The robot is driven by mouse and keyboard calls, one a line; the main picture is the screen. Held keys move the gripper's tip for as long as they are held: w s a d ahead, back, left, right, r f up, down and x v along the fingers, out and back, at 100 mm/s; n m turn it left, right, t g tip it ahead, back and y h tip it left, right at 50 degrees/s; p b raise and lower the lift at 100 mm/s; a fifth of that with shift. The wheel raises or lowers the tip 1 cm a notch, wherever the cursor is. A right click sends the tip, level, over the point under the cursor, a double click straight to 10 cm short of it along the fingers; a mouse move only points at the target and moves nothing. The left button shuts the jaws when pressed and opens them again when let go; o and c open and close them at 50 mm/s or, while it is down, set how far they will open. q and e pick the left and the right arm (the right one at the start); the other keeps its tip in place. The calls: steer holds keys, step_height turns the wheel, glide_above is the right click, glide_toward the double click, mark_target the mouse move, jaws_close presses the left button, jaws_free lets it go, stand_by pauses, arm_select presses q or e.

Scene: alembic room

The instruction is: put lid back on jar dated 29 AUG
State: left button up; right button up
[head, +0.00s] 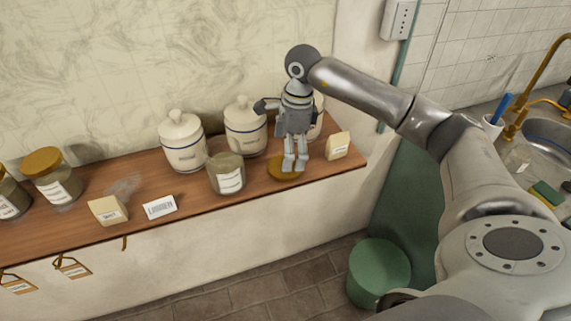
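An open glass jar (226,177) with a white label stands upright on the wooden shelf; I cannot read its date in the head view. A round golden-brown lid (275,174) lies flat on the shelf to the right of this jar. My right gripper (294,165) points down over the lid, its fingertips at or just above the lid's top and partly covering it. The fingers look close together, but whether they hold anything is unclear. My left gripper is not in view.
White lidded canisters (183,142) stand behind the glass jar. Lidded glass jars (57,188) stand at the far left. Small cards (160,207) lie near the front edge, and another card (338,147) stands at the right end. A green bin (379,273) is on the floor.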

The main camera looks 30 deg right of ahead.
steer(key=f+p, duration=0.1)
steer(key=f, duration=0.2)
steer(key=shift+a+p, duration=0.3)
steer(key=shift+p, duration=0.1)
steer(key=shift+f, duration=0.55)
steer(key=c, duration=0.7)
